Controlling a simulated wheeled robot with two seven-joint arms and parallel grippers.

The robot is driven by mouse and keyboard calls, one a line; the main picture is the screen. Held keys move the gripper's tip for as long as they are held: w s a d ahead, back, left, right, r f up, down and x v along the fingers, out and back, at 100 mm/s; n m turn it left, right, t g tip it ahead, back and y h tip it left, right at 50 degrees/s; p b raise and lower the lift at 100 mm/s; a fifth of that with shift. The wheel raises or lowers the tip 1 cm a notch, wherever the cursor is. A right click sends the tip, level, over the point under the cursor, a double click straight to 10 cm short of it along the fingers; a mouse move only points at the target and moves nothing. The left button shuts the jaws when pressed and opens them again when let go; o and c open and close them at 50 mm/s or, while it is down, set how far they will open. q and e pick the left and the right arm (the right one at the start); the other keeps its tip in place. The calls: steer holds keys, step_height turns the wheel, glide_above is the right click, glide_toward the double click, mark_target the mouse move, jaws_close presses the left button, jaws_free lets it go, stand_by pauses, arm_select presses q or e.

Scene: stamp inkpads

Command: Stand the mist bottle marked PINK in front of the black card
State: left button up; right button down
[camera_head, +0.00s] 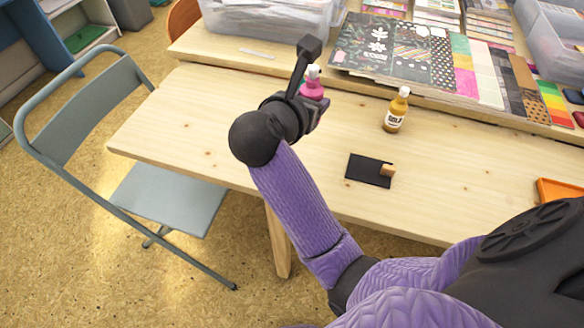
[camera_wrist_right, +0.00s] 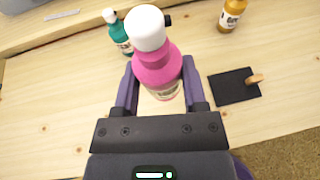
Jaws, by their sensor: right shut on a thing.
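The pink mist bottle with a white cap (camera_head: 313,88) is upright between the fingers of my right gripper (camera_head: 312,108), which is shut on it. The wrist view shows the same pink bottle (camera_wrist_right: 157,66) large between both fingers (camera_wrist_right: 159,88); its label is mostly hidden. I cannot tell whether its base touches the table. The black card (camera_head: 363,169) lies on the table to the right of the gripper, with a small wooden block or stand (camera_head: 388,171) at its right edge. The card also shows in the wrist view (camera_wrist_right: 228,87). My left gripper is not in view.
An amber bottle (camera_head: 396,110) stands behind the card. A teal bottle (camera_wrist_right: 118,36) stands just beyond the pink one. Patterned paper sheets (camera_head: 385,50) lie on the raised back shelf. An orange tray (camera_head: 556,190) is at the right. Table around the card is clear.

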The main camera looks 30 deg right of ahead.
step_height(320, 180, down, 10)
steer(key=b, duration=0.5)
steer(key=shift+f, duration=0.15)
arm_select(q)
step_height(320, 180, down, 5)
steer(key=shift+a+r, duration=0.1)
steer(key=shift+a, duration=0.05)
arm_select(e)
steer(key=shift+r, duration=0.2)
steer(key=shift+f, duration=0.25)
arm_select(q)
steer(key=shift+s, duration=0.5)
arm_select(e)
steer(key=shift+c, duration=0.7)
jaws_free()
steer(key=shift+r, duration=0.1)
